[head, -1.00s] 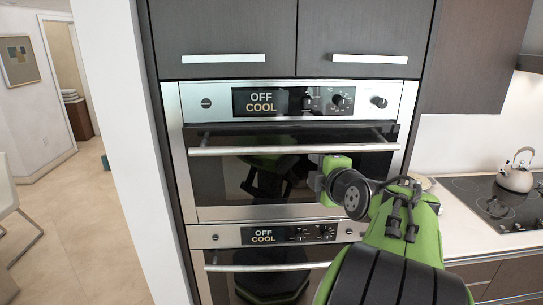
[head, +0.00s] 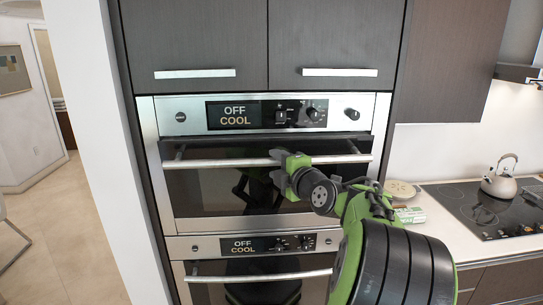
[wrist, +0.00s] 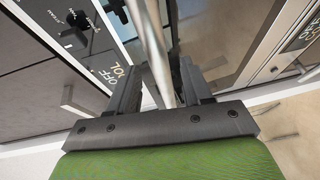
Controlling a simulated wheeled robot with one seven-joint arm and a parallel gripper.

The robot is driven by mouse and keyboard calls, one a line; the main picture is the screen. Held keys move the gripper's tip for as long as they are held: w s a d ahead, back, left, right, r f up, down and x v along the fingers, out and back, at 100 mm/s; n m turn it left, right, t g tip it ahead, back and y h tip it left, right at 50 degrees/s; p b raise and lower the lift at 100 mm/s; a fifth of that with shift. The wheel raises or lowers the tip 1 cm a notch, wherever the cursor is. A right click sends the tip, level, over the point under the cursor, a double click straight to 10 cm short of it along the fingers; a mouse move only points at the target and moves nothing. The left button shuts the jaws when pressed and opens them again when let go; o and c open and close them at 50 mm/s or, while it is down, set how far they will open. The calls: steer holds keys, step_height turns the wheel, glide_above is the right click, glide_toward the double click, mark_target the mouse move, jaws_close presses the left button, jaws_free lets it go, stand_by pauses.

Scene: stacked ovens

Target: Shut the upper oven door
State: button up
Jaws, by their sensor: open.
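The upper oven (head: 160,117) is built into the tall cabinet, with a display reading OFF COOL. Its door (head: 205,195) is dark glass with a steel lower edge. It looks nearly upright, with its top edge tilted slightly out from the oven front. The door's long handle (head: 220,163) runs across near the top. My gripper (head: 285,172) is at the handle, right of its middle, and hides part of the door. In the wrist view, the handle bar (wrist: 150,45) passes between the two open fingers (wrist: 158,82); whether they touch it is unclear.
The lower oven (head: 205,246) sits directly below, its door looking shut. Dark cupboards (head: 195,35) with bar handles are above. A counter at right holds a plate (head: 400,189), a small box (head: 411,215) and a kettle (head: 499,180) on the hob. Open floor (head: 65,240) lies at left.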

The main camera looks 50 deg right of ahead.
mark_target(274, 163)
steer(key=x, duration=0.3)
steer(key=shift+r+p, duration=0.15)
steer(key=shift+p, duration=0.2)
steer(key=shift+w+d, duration=0.15)
steer(key=shift+w, duration=0.15)
jaws_close()
